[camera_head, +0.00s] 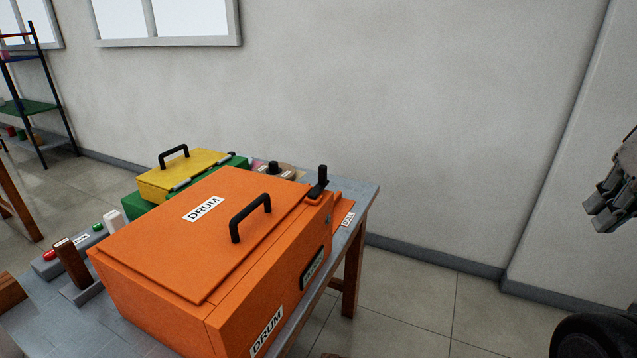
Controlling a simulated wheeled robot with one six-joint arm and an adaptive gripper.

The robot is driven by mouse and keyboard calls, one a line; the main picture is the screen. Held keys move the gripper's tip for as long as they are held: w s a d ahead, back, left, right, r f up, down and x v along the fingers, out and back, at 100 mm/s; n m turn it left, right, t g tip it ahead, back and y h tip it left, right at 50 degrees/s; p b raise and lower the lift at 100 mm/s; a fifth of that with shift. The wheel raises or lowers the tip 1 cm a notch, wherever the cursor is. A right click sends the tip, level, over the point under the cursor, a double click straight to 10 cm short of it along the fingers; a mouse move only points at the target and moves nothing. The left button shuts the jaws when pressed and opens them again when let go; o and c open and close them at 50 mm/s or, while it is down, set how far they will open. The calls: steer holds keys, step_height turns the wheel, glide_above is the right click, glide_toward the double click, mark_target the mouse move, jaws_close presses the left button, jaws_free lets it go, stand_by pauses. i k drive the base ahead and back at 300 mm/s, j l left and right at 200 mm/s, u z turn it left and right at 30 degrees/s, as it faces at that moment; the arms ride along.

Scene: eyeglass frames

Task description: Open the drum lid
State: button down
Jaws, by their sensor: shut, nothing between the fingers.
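The orange drum box (228,318) stands on the table, with "DRUM" labels on its top and front. Its flat orange lid (170,245) lies down on the box, shut. A black arched handle (250,216) stands up from the lid near its right edge. My gripper (590,217) is at the right edge of the view, partly cut off, well apart from the box and the table. It is shut and holds nothing.
The grey table (35,315) carries a green box with a yellow lid (185,175) behind the drum. A black upright lever (320,180) stands at the drum's back right. A control strip with red and green buttons (70,247) lies at left. A shelf (30,105) stands far left.

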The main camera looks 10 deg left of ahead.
mark_target(188, 245)
steer(key=u, duration=1.35)
